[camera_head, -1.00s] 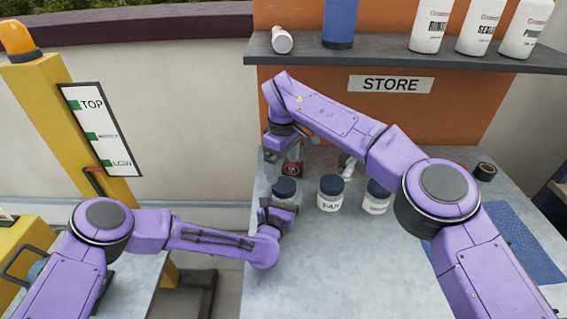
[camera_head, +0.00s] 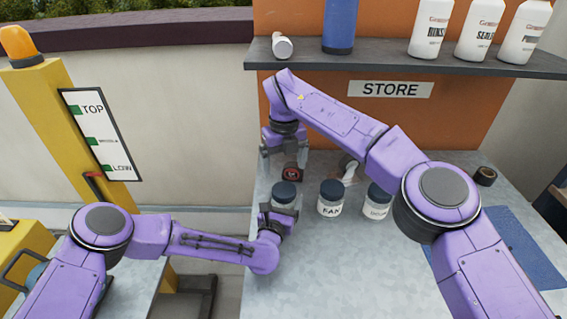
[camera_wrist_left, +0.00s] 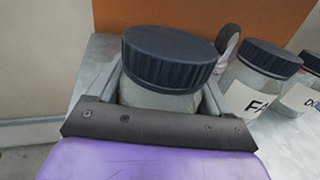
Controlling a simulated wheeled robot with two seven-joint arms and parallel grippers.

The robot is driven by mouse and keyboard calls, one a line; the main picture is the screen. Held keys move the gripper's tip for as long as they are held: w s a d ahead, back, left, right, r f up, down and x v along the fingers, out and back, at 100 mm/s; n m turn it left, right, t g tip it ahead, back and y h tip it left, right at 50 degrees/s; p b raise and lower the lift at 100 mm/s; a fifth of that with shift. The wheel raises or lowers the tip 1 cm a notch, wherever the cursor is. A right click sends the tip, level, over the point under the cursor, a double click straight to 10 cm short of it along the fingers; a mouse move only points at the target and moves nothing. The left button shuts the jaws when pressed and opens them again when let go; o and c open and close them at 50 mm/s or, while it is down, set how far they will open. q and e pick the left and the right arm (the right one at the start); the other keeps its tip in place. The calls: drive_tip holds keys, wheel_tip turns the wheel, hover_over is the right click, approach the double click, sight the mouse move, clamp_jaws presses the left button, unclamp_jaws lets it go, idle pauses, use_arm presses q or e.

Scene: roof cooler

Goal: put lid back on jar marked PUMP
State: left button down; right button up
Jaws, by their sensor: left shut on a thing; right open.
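A clear jar (camera_head: 283,209) with a dark blue lid (camera_head: 285,190) stands at the left of the row on the grey bench. My left gripper (camera_head: 275,216) is shut around this jar's body. In the left wrist view, the lid (camera_wrist_left: 172,55) sits on top of the jar (camera_wrist_left: 160,98) between the fingers. I cannot tell whether it is fully seated. No label shows on this jar, so the PUMP marking cannot be read. My right gripper (camera_head: 284,152) is open and empty behind the jar, pointing down above the back of the bench.
A lidded FAN jar (camera_head: 331,209) and another lidded jar (camera_head: 376,210) stand close on the right. A red and black item (camera_head: 292,172) lies below my right gripper. The STORE shelf (camera_head: 400,65) holds bottles above. The bench front (camera_head: 330,275) is clear.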

sight(284, 189)
drive_tip(key=shift+f, duration=0.15)
wheel_tip(284, 189, down, 8)
drive_tip(key=shift+r, duration=0.1)
idle(0.5)
drive_tip(key=c, duration=1.1)
drive_tip(key=o, duration=1.2)
drive_tip(key=shift+o, duration=0.2)
wheel_tip(284, 189, up, 12)
